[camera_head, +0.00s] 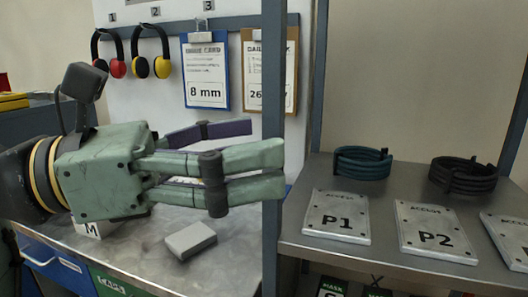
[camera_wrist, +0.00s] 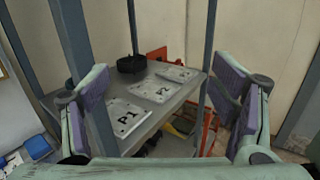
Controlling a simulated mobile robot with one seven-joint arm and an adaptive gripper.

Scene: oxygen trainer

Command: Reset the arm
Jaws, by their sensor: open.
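My gripper (camera_head: 270,170) is a green, adaptive two-finger hand with purple pads. In the head view it lies level above the left bench and points right, with its tips next to a blue-grey upright post (camera_head: 272,110). In the wrist view my gripper (camera_wrist: 165,108) has its fingers wide apart, and nothing is held between them. Past the fingers lies a metal shelf with plates P1 (camera_wrist: 123,117), P2 (camera_wrist: 156,88) and a third plate. Whether a finger touches the post cannot be told.
The left bench (camera_head: 230,245) carries a small grey block (camera_head: 190,240). The right shelf (camera_head: 300,245) holds plates P1 (camera_head: 337,216) and P2 (camera_head: 434,230) and two dark coiled hoses (camera_head: 362,163). Ear defenders (camera_head: 151,60) and clipboards (camera_head: 206,75) hang behind my arm.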

